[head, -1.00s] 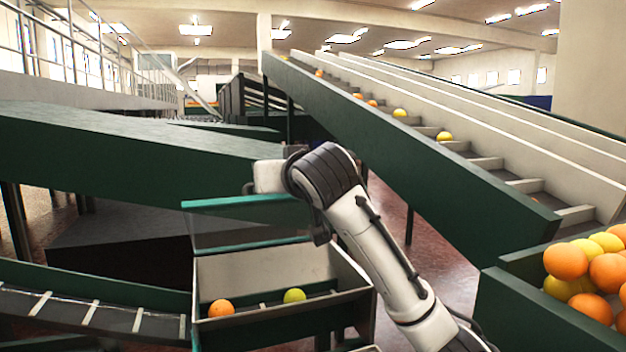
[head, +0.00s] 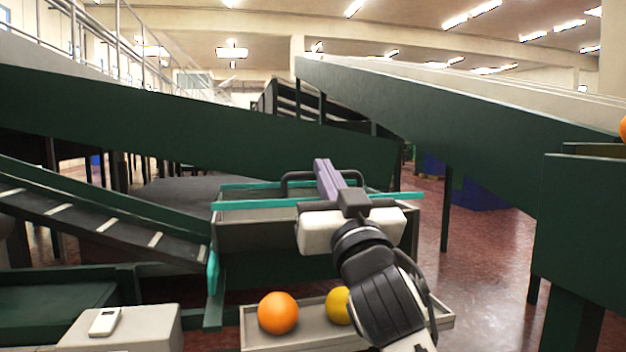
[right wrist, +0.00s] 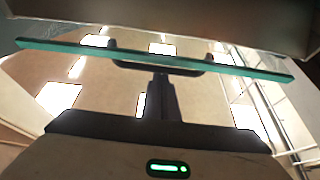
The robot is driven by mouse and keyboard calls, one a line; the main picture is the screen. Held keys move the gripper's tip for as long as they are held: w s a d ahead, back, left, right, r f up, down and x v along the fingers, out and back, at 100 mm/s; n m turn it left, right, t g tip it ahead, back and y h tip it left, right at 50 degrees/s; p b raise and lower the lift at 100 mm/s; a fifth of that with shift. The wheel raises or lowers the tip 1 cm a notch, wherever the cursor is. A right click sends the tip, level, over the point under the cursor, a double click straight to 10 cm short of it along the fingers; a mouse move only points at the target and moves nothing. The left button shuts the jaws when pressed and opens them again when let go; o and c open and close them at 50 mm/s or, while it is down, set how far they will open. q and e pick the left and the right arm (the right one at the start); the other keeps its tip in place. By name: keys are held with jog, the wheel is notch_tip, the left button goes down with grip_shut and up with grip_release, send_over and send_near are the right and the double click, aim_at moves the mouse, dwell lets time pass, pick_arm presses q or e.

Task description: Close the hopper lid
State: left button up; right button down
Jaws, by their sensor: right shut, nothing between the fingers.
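The hopper (head: 262,236) is a grey-walled box in the middle of the head view. Its lid (head: 395,197) is a clear panel with teal edges, seen at a shallow angle over the box; I cannot tell whether it is fully down. A dark bar handle (head: 288,178) is on the lid. My right gripper (head: 325,172) is shut and empty, its fingers at the handle and overlapping it in the picture. In the right wrist view the lid's teal edge (right wrist: 225,68) crosses just beyond the fingers (right wrist: 160,90). Contact is unclear. My left gripper is out of view.
A tray (head: 440,322) below the hopper front holds an orange (head: 278,313) and a yellow fruit (head: 339,305), partly behind my right arm. A conveyor (head: 85,225) runs at left, and a green-sided bin (head: 590,215) stands at right. Red floor (head: 490,260) lies between.

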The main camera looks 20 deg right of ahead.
pick_arm(q)
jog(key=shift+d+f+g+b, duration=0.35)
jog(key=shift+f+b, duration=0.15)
jog(key=shift+b, duration=0.3)
pick_arm(e)
jog(key=shift+s+f, duration=0.25)
jog(key=shift+f, duration=1)
jog(key=shift+w+a+f, duration=0.1)
jog(key=shift+f, duration=0.05)
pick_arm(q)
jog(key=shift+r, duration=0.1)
pick_arm(e)
notch_tip(320, 180, up, 5)
jog(key=s+p, duration=0.1)
jog(key=p, duration=0.4)
pick_arm(q)
jog(key=b, duration=0.3)
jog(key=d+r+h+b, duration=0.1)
jog(key=b, duration=0.3)
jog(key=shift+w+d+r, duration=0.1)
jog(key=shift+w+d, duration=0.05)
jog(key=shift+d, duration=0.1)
pick_arm(e)
jog(key=f+v, duration=0.1)
jog(key=v, duration=0.9)
